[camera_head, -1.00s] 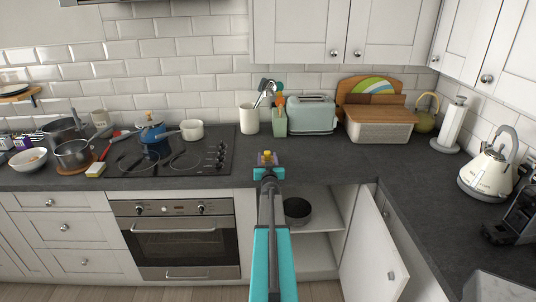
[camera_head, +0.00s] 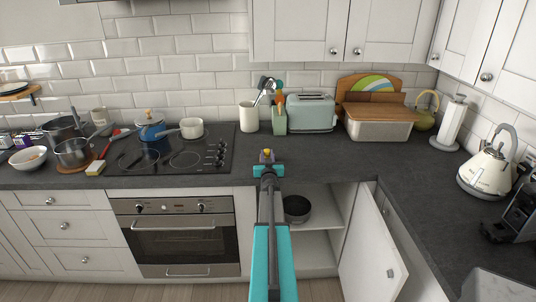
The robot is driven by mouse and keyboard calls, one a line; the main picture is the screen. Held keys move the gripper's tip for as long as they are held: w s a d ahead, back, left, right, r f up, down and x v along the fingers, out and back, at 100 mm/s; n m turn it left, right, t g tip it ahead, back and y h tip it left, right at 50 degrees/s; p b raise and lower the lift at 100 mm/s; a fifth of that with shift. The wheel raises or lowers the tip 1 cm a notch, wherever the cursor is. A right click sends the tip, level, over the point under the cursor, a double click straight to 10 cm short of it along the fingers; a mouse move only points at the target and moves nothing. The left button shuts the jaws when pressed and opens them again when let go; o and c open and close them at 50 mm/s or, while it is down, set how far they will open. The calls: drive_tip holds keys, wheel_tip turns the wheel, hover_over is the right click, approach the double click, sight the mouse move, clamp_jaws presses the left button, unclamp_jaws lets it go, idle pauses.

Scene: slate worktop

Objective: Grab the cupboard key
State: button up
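My gripper (camera_head: 267,160) is at the end of my teal arm, low over the front part of the dark worktop, right of the hob. A small yellow thing (camera_head: 267,152), which I take to be the cupboard key, shows right at the fingertips. The fingers sit close together and look shut on it. Most of it is hidden by the gripper, and its shape is too small to make out. I cannot tell whether it still touches the worktop.
The hob (camera_head: 180,160) with a blue pot (camera_head: 151,131) is to the left. A cupboard door (camera_head: 372,250) hangs open below right. The worktop (camera_head: 335,165) right of my gripper is clear.

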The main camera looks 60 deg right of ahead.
sight(267, 149)
drive_tip(key=shift+r, duration=0.1)
drive_tip(key=shift+c, duration=0.5)
drive_tip(key=shift+r+b, duration=0.5)
drive_tip(key=shift+r, duration=0.1)
drive_tip(key=shift+s+a+r+b, duration=0.15)
drive_tip(key=shift+a+r+b, duration=0.1)
drive_tip(key=shift+r, duration=0.3)
drive_tip(key=shift+s+a+r+b, duration=0.1)
drive_tip(key=shift+a+r+b, duration=0.15)
drive_tip(key=shift+r, duration=0.25)
drive_tip(key=r+b+v, duration=0.1)
drive_tip(key=b+v, duration=0.2)
drive_tip(key=v, duration=1.1)
drive_tip(key=shift+a+r+b, duration=0.25)
drive_tip(key=shift+a+b, duration=0.1)
drive_tip(key=shift+a, duration=0.25)
drive_tip(key=shift+w, duration=0.1)
